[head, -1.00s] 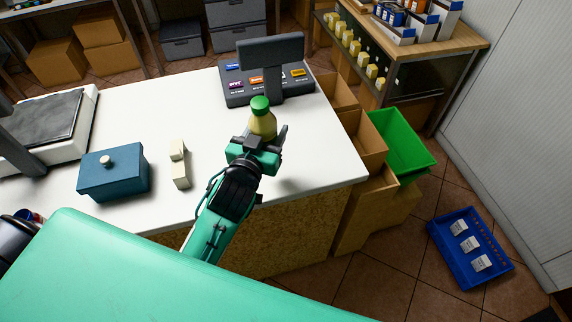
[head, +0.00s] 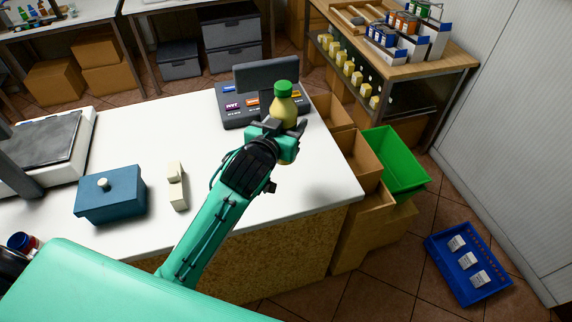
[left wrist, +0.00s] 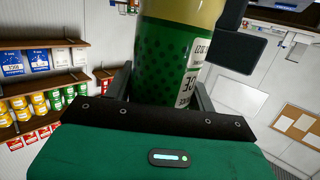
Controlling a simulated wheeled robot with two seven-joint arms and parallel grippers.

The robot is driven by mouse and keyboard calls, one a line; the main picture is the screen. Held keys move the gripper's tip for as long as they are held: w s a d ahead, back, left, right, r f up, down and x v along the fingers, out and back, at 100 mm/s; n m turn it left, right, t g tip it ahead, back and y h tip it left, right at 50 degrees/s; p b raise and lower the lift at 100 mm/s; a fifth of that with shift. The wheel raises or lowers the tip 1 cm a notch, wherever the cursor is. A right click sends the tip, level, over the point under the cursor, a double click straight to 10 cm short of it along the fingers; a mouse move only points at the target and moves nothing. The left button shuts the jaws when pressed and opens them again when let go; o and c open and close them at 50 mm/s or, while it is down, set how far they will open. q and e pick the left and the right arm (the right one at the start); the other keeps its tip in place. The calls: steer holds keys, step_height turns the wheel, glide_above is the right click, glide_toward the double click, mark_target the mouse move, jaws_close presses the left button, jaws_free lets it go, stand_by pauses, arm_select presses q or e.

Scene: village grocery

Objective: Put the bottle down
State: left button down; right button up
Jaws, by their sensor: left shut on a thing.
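My left gripper (head: 284,129) is shut on a yellow bottle (head: 283,111) with a green cap. The bottle is upright and is held above the white counter (head: 230,180), in front of the dark cash register (head: 232,106), part of which it hides. In the left wrist view, the bottle (left wrist: 172,62) stands between the two fingers, with its green dotted label and white panel showing; its top is cut off by the frame. A soft shadow lies on the counter to the right of the arm. My right gripper is not in view.
A blue lidded box (head: 110,197) and a small cream object (head: 177,186) stand on the counter, left of my arm. A scale (head: 55,150) is at far left. Cardboard boxes (head: 362,160) and a green crate (head: 398,165) stand beyond the right edge. The counter's middle is clear.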

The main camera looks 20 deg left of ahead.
arm_select(q)
step_height(320, 180, down, 9)
steer(key=shift+r+p, duration=0.1)
steer(key=shift+p, duration=0.25)
step_height(320, 180, down, 5)
steer(key=shift+r, duration=0.1)
steer(key=c, duration=0.9)
jaws_free()
steer(key=shift+f, duration=0.25)
steer(key=o, duration=0.4)
steer(key=shift+r, duration=0.1)
